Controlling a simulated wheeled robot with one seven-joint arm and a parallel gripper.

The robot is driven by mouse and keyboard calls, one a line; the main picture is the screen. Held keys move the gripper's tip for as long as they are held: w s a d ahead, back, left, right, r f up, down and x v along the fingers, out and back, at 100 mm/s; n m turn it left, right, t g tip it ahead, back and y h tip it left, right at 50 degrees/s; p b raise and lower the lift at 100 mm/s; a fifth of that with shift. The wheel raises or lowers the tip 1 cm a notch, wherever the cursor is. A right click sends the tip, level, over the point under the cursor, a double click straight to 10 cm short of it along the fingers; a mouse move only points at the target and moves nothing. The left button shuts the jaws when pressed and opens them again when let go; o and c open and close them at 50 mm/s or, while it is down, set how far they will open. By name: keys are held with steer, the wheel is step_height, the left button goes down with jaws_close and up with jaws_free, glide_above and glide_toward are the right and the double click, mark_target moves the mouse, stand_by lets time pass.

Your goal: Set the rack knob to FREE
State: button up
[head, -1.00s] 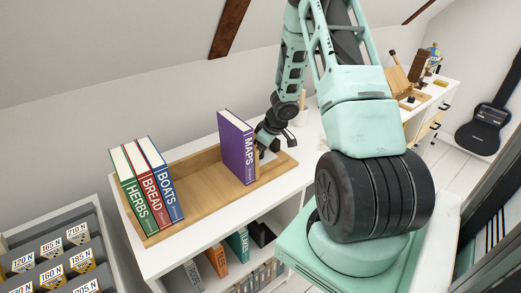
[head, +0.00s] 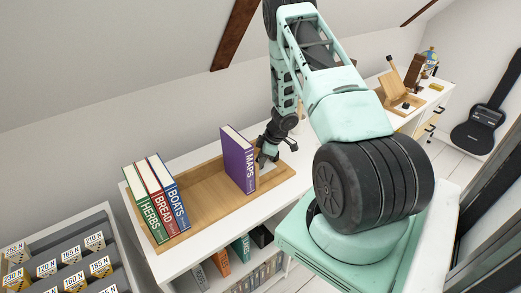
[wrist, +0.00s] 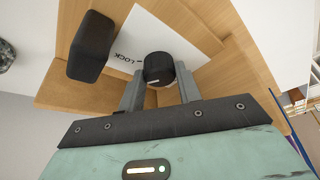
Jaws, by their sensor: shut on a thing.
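My gripper (wrist: 160,95) is shut on the black round knob (wrist: 158,66), with one finger on each side of it. The knob has a short white mark on its side facing my gripper. It sits on a white plate (wrist: 150,35) that reads LOCK at the left of the knob; no FREE label shows. In the head view my gripper (head: 265,158) is at the right end of the wooden rack (head: 207,200), just right of the purple MAPS book (head: 238,162). The knob is hidden there.
Green HERBS (head: 145,207), red BREAD (head: 157,200) and blue BOATS (head: 170,192) books stand at the rack's left end. The rack's middle is bare. A black block (wrist: 90,47) is beside the plate. A bin of labelled pieces (head: 60,270) is at lower left.

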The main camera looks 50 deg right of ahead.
steer(key=n+g+p, duration=0.1)
steer(key=n+p, duration=0.1)
steer(key=n, duration=0.1)
steer(key=shift+w+n+y, duration=0.1)
steer(key=shift+n+y, duration=0.3)
steer(key=n+g, duration=0.1)
steer(key=n, duration=0.1)
steer(key=n+g, duration=0.1)
steer(key=n, duration=0.2)
steer(key=shift+w+d+y, duration=0.1)
steer(key=shift+w+y, duration=0.05)
steer(key=shift+y, duration=0.25)
steer(key=n, duration=0.2)
steer(key=n+g+b, duration=0.1)
steer(key=n, duration=0.2)
steer(key=shift+w+g, duration=0.15)
steer(key=shift+g, duration=0.15)
steer(key=n+g, duration=0.1)
steer(key=n, duration=0.1)
steer(key=n+h, duration=0.1)
steer(key=n, duration=0.1)
steer(key=shift+w+n+g, duration=0.1)
steer(key=shift+n+g, duration=0.3)
steer(key=shift+n, duration=0.3)
steer(key=o, duration=1)
steer(key=b+v, duration=0.5)
steer(key=v, duration=1.2)
steer(key=shift+r, duration=0.2)
